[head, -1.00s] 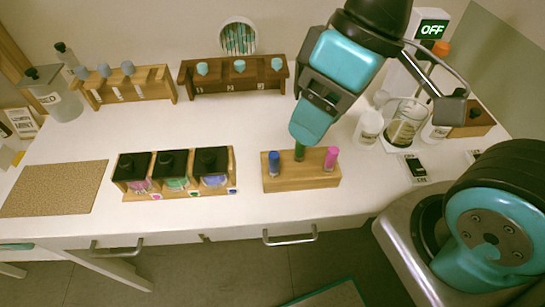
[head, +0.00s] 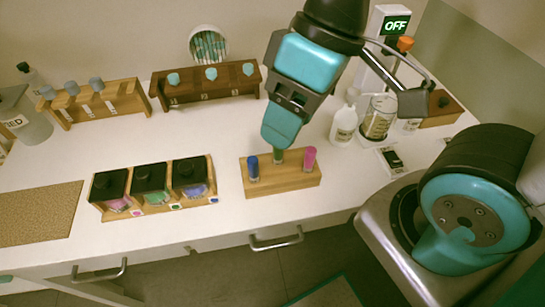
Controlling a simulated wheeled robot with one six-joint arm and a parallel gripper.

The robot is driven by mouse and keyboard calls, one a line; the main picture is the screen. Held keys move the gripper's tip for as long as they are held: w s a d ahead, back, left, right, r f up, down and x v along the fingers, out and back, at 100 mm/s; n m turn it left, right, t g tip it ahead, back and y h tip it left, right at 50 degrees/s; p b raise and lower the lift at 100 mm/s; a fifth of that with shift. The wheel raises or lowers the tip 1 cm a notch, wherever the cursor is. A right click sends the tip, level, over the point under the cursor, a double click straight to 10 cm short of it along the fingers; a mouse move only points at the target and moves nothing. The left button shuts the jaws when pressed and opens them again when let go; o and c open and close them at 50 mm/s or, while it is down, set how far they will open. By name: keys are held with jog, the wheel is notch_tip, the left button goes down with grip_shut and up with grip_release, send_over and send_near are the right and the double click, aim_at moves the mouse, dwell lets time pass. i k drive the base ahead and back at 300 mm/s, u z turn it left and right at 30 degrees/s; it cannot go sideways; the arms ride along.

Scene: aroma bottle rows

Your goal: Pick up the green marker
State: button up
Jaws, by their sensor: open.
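The green marker (head: 278,156) stands upright in a wooden block (head: 285,182), between a blue marker (head: 253,168) and a pink marker (head: 309,158). My gripper (head: 280,130) points down right over the green marker. Its teal finger hides the marker's upper part. The gripper is open; I cannot tell from this view whether its fingers are around the marker or just above it.
A wooden rack with several black-capped bottles (head: 150,181) stands left of the block. A white bottle (head: 343,124) and a glass beaker (head: 379,116) stand to the right. Racks with grey and teal stoppers line the back. The table front is clear.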

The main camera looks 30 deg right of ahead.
aim_at(278, 153)
jog(key=z, duration=1.5)
jog(key=k, duration=0.9)
jog(key=u, duration=0.95)
jog(key=i, duration=0.5)
jog(key=u, duration=0.05)
